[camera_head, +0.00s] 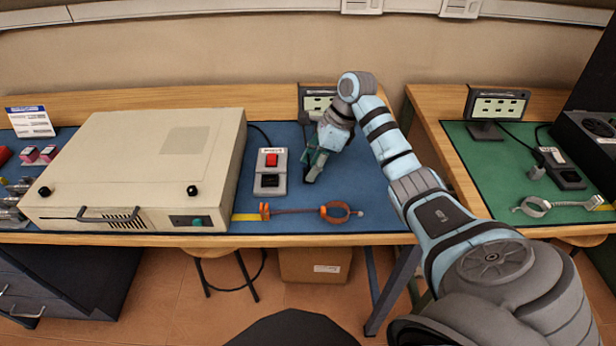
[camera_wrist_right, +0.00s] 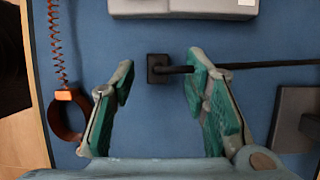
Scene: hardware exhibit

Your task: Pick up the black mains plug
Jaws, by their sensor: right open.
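The black mains plug (camera_wrist_right: 157,68) lies on the blue mat (camera_wrist_right: 150,35) in the right wrist view, with its black cable running off to the right. My right gripper (camera_wrist_right: 158,85) is open and empty. Its teal-padded fingers stand on either side of the plug, which shows between and slightly beyond the tips; the cable passes behind the right finger. In the head view my right gripper (camera_head: 314,164) reaches down over the blue mat, right of the switch box. I cannot clearly tell the plug from the dark gripper parts there. My left gripper is not in view.
A grey box with a red switch (camera_head: 271,172) stands just left of the gripper. A large beige case (camera_head: 140,165) fills the bench's left part. An orange ring with a cord (camera_head: 335,211) lies at the front edge. A small display (camera_head: 316,101) stands behind.

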